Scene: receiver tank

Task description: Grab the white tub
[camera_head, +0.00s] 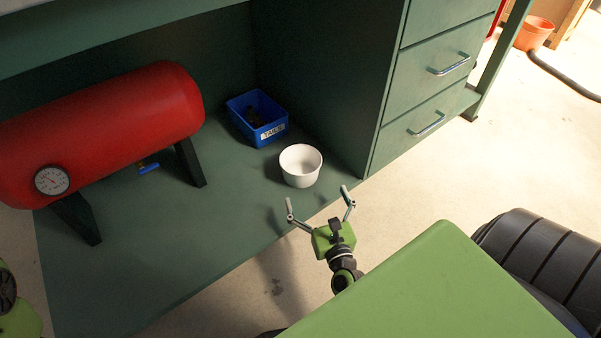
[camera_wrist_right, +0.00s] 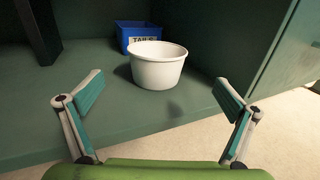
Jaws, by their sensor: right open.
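The white tub (camera_head: 301,166) stands upright on the green lower shelf (camera_head: 190,235), near its front edge and beside the drawer cabinet. It looks empty. My right gripper (camera_head: 319,196) is open and empty, just in front of the tub and apart from it. In the right wrist view the tub (camera_wrist_right: 157,68) sits ahead, centred between the spread fingers (camera_wrist_right: 160,95). My left gripper is not in view; only a green part of mine shows at the lower left.
A blue bin (camera_head: 257,117) labelled "TAILS" with dark items stands just behind the tub. A red tank (camera_head: 110,130) with a gauge and dark legs lies to the left. The drawer cabinet (camera_head: 425,90) walls the right side. Bare shelf lies left of the tub.

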